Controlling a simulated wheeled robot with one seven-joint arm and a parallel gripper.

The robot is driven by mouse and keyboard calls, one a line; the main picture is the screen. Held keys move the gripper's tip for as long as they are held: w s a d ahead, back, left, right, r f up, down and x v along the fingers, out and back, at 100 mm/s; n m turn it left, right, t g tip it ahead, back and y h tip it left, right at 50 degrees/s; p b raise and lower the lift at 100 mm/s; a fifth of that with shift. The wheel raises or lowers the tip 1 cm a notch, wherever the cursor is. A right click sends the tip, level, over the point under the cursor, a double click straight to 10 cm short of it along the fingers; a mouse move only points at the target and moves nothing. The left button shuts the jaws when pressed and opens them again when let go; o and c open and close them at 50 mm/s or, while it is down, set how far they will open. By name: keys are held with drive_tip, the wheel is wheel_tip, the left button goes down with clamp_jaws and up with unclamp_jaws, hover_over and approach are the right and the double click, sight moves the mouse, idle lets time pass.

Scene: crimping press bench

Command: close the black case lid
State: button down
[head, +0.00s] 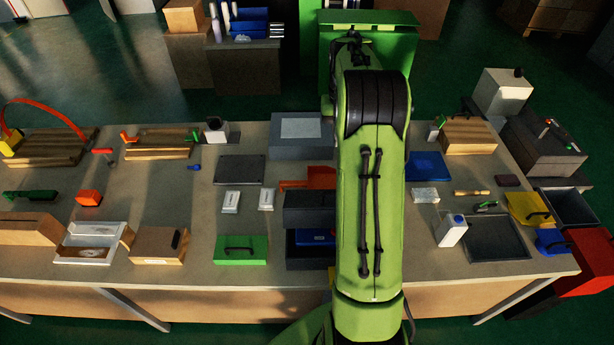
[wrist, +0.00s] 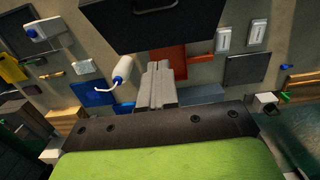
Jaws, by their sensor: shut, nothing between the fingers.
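The black case stands near the middle of the bench, left of my arm in the head view. Its lid (head: 308,218) is raised at the back, and the open base (head: 297,262) below it shows a blue item (head: 316,237) inside. My arm covers the case's right part. In the wrist view the dark panel with a handle, seemingly the lid (wrist: 150,28), fills the top middle. My gripper (wrist: 158,68) is shut and empty, its fingertips just below that panel in the picture. I cannot tell whether they touch. My arm hides the gripper in the head view.
An orange-red tray (head: 296,184) lies behind the case, and a grey box (head: 292,145) stands farther back. A white bottle (head: 451,230) and a dark tray (head: 497,240) are on the right. Bare bench lies around the two white packs.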

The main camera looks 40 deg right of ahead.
drive_tip(key=shift+s+a+f, duration=0.3)
drive_tip(key=shift+s+f, duration=0.2)
drive_tip(key=shift+f, duration=1.6)
drive_tip(key=shift+s+a+f, duration=0.35)
drive_tip(key=shift+s+f, duration=0.2)
drive_tip(key=shift+f, duration=1.6)
drive_tip(key=shift+s+a+f, duration=0.3)
drive_tip(key=shift+s+f, duration=0.2)
drive_tip(key=shift+f, duration=1.6)
drive_tip(key=shift+f, duration=0.1)
